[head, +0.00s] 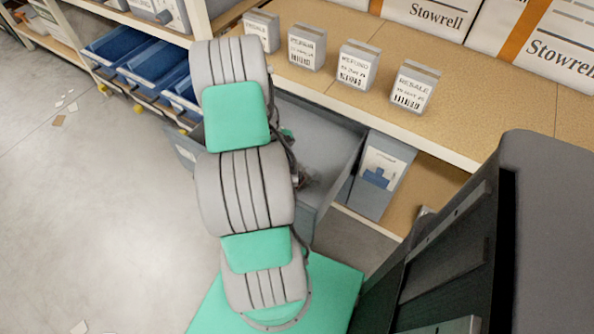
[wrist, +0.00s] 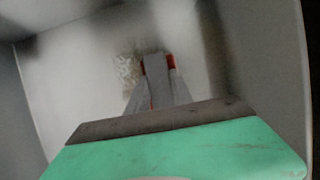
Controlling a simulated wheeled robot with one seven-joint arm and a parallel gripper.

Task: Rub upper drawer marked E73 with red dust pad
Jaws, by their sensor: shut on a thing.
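A grey drawer (head: 340,128) stands pulled out below the shelf in the head view, and no marking on it is readable. Its pale inside (wrist: 75,75) fills the wrist view. A speckled dusty patch (wrist: 127,72) lies on that surface, just left of the fingertips. My gripper (wrist: 158,68) is down inside the drawer, shut on the red dust pad (wrist: 172,61). Only small red edges of the pad show on either side of the grey fingers. Whether the pad touches the surface is hard to tell. In the head view my arm hides the gripper and the pad.
Several labelled grey boxes (head: 357,63) stand on the shelf (head: 470,125) above the drawer. Blue bins (head: 118,48) sit at the left. A grey bin (head: 380,177) with a label stands right of the drawer. Stowrell cartons (head: 560,48) are at the back right. The floor (head: 90,200) at left is mostly clear.

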